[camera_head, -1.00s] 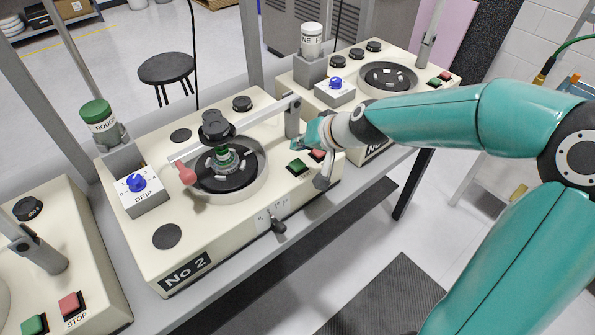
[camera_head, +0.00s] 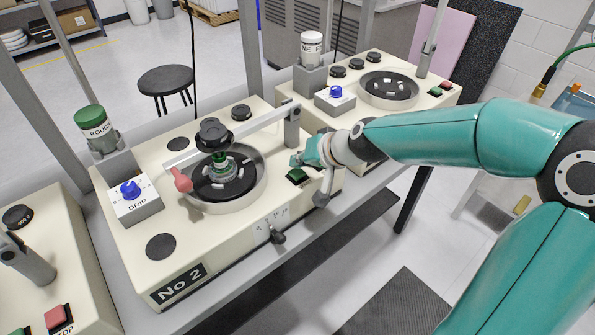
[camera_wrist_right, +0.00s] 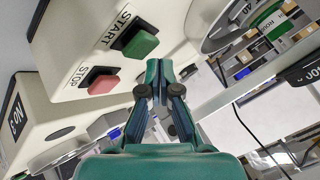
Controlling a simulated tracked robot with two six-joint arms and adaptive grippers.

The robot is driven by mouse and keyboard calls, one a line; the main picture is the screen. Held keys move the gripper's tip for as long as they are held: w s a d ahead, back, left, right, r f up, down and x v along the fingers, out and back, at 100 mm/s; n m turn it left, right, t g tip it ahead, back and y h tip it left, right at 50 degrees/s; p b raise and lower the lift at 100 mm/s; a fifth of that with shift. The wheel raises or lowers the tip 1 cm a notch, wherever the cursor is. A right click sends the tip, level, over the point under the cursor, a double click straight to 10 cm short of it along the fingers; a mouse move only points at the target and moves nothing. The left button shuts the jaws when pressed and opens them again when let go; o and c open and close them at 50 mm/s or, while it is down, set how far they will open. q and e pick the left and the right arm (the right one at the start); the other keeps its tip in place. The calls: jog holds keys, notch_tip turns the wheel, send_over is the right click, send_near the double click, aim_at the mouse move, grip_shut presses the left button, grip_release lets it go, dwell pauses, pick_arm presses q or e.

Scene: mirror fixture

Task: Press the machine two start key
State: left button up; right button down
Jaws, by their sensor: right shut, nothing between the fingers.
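Machine No 2 (camera_head: 135,240) is the cream unit in the middle of the head view. Its green start key (camera_head: 297,176) sits at the front right of its top. In the right wrist view the green START key (camera_wrist_right: 141,43) is above and left of the fingertips. The red STOP key (camera_wrist_right: 103,84) is farther left there; in the head view my gripper hides it. My right gripper (camera_head: 297,160) is shut and empty, just behind the start key; its closed fingers (camera_wrist_right: 160,68) also show in the wrist view. I cannot tell whether it touches the key. My left gripper is out of view.
A spindle arm (camera_head: 240,124) with a red knob (camera_head: 181,180) crosses the round bowl (camera_head: 258,190) left of my gripper. An upright post (camera_head: 292,128) stands close behind it. Another machine (camera_head: 432,100) stands at the right, and one with a red stop key (camera_head: 58,317) at lower left.

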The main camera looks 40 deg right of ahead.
jog(key=shift+f, duration=0.1)
dwell(0.7)
jog(key=shift+f+b, duration=0.3)
jog(key=shift+b, duration=0.15)
